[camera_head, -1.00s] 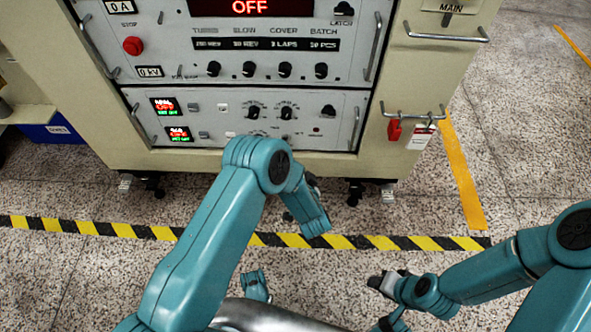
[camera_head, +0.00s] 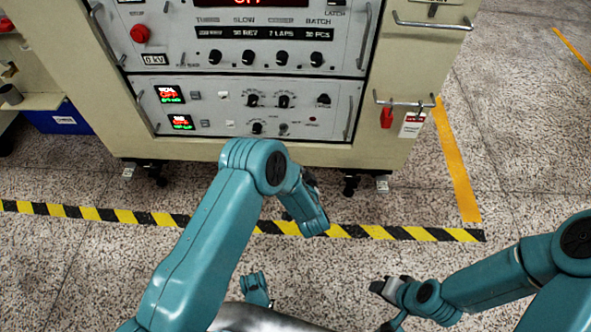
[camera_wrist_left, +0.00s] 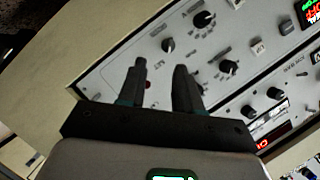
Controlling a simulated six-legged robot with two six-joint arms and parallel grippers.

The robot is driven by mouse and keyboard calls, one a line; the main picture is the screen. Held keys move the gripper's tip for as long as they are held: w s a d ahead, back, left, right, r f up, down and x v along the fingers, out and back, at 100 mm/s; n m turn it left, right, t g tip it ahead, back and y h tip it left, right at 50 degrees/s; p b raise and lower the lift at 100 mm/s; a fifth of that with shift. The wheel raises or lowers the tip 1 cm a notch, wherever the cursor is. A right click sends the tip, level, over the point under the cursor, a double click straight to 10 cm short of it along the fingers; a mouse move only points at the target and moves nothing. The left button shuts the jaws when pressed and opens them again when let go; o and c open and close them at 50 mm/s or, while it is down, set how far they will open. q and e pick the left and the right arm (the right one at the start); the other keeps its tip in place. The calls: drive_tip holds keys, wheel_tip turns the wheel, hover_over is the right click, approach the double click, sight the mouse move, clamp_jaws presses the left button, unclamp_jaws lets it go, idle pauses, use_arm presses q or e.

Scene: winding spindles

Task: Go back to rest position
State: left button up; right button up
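My left arm (camera_head: 205,245) is bent in the middle of the head view, with its forearm pointing down in front of the cabinet. Its gripper is mostly hidden there. In the left wrist view, the left gripper (camera_wrist_left: 160,68) has its two dark fingers apart with nothing between them, and the panel shows behind. My right gripper (camera_head: 384,288) is low at the right over the floor, with no object visible in it. It is too small and dark to show whether its fingers are apart.
A beige control cabinet (camera_head: 225,150) with knobs, red displays and a red stop button (camera_head: 140,34) stands ahead on casters. A yellow-black floor stripe (camera_head: 100,213) runs before it. A blue bin (camera_head: 58,118) sits at left. The floor at right is clear.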

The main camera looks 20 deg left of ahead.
use_arm(q)
drive_tip(key=shift+r, duration=0.1)
use_arm(e)
drive_tip(key=shift+s+d, duration=0.1)
drive_tip(key=shift+s, duration=0.05)
